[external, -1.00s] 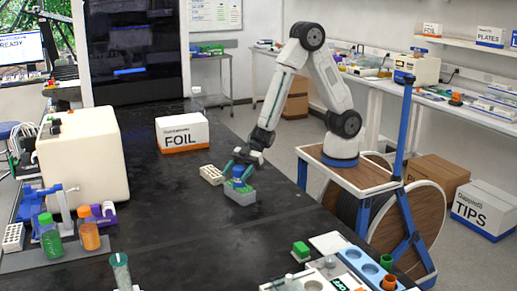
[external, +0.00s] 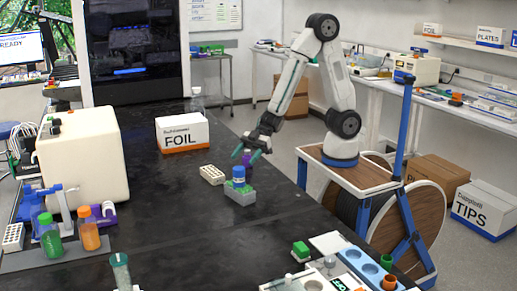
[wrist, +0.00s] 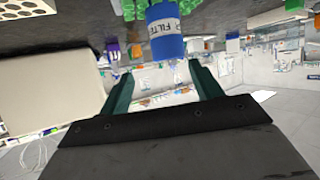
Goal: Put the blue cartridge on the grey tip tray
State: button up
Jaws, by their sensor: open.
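The blue cartridge (external: 239,174) stands upright on the grey tip tray (external: 241,197) on the black bench. Green shows on the tray around its foot. My gripper (external: 252,154) is open and empty, just behind and above the cartridge, apart from it. In the wrist view the cartridge (wrist: 165,38) hangs upside down in the picture with its label partly readable, beyond the spread fingertips of my gripper (wrist: 161,70). I cannot make out the tray clearly in the wrist view.
A white rack (external: 212,174) sits just left of the tray. A FOIL box (external: 182,133) stands farther back. A small purple thing (external: 247,158) shows by my fingers. Bottles (external: 50,238) stand at the left.

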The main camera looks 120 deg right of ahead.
jog(key=s+d+r+m+g+h, duration=0.4)
jog(key=s+d+r+m+h, duration=0.1)
jog(key=s+d+r+h, duration=0.4)
jog(key=s+a+r+g+y, duration=0.1)
jog(key=s+g, duration=0.1)
jog(key=s, duration=0.5)
jog(key=s+a+r+m+g, duration=0.1)
jog(key=s+g, duration=0.1)
jog(key=s, duration=0.6)
jog(key=s+a+r+g+y, duration=0.1)
jog(key=s+r+g, duration=0.1)
jog(key=s, duration=0.5)
jog(key=shift+s+y, duration=0.2)
jog(key=shift+y, duration=0.1)
